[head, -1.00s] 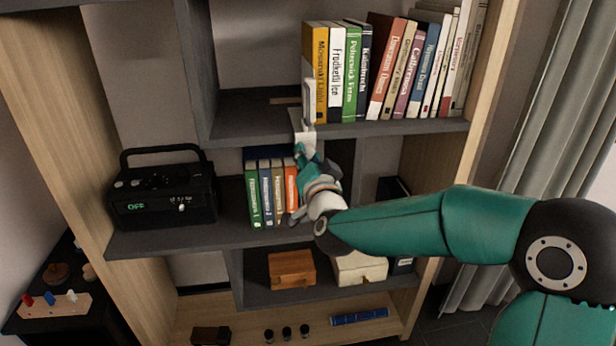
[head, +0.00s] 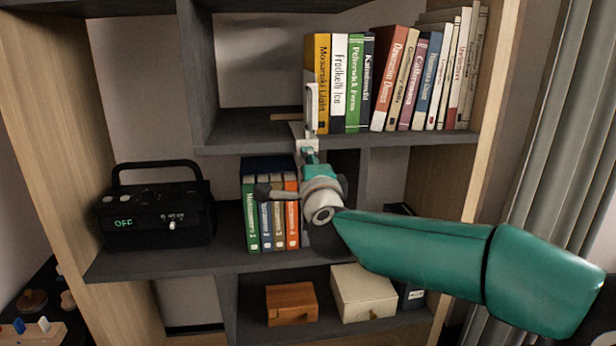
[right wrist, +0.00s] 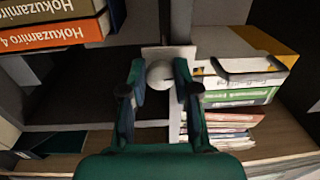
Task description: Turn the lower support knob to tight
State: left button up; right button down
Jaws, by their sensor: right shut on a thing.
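A pale metal book support (head: 311,108) stands against the yellow book at the left end of the upper book row. Its lower part (head: 300,130) reaches over the shelf's front edge. My right gripper (head: 308,157) is just below that edge. In the right wrist view, a pale round knob (right wrist: 160,74) sits between the fingertips of the gripper (right wrist: 161,88), which is shut on it. In the head view, the fingers hide the knob. I cannot read any marking on it. My left gripper is not in view.
Several numbered books (head: 267,215) stand directly behind and left of my right wrist. A black radio (head: 152,215) is farther left. Upper books (head: 400,80) fill the shelf to the right of the support. A wooden box (head: 291,303) and a cream box (head: 364,294) are below.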

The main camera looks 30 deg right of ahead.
jog(key=shift+f+m+b, duration=0.25)
jog(key=shift+m+b, duration=0.2)
jog(key=shift+m, duration=0.45)
jog(key=c, duration=0.9)
grip_release()
jog(key=shift+d, duration=0.1)
jog(key=shift+o, duration=0.2)
jog(key=shift+r, duration=0.1)
jog(key=shift+s, duration=0.1)
jog(key=v, duration=1.2)
